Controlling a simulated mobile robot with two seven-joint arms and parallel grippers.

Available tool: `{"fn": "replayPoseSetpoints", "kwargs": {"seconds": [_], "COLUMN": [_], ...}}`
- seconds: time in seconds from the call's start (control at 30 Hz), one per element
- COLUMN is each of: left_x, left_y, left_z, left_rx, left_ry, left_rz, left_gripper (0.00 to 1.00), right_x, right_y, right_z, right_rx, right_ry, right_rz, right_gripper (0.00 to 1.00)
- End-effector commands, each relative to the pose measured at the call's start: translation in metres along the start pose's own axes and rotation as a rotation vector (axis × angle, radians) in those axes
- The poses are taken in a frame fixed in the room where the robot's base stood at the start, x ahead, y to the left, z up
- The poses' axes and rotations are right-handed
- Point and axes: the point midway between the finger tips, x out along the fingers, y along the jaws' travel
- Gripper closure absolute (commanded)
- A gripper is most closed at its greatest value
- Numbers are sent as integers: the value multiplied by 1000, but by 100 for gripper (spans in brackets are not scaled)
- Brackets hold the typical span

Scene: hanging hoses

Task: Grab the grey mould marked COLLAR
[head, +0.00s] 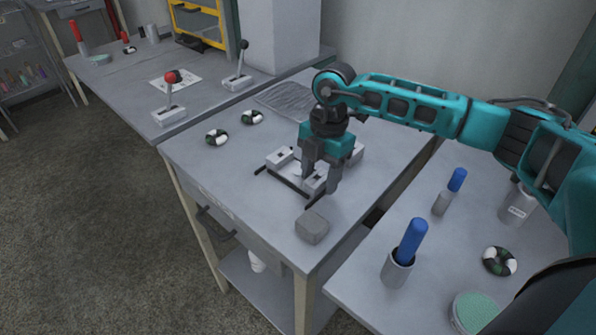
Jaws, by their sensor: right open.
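A grey block (312,226) with rounded edges, which looks like the mould, lies near the front corner of the middle table (230,185). I cannot read any COLLAR marking on it. My right gripper (320,184) points down over the middle table, just behind the grey block and apart from it. Its two fingers are open, over a pale fixture (279,158) with dark rails. The gripper hides part of that fixture, and I cannot tell whether the fingers touch it. My left gripper is not in view.
Two dark-and-white rings (217,137) (252,117) lie on the middle table's left part. A side table at right holds blue-handled tools (410,241) (456,180), a ring (499,261) and a green-topped dish (476,311). Levers (169,100) (239,70) stand on the back table. The middle table's front left is clear.

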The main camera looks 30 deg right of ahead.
Motion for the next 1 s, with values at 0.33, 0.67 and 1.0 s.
{"fn": "replayPoseSetpoints", "kwargs": {"seconds": [0.33, 0.67, 1.0], "left_x": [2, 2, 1], "left_y": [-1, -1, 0], "left_z": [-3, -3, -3], "left_rx": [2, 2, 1], "left_ry": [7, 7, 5], "left_rz": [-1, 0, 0], "left_gripper": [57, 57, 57], "right_x": [0, 0, -1], "right_y": [0, -1, -2], "right_z": [0, 0, 0], "right_rx": [0, 0, 0], "right_ry": [0, 0, 1], "right_rz": [0, -6, -7], "right_gripper": [70, 100, 100]}}
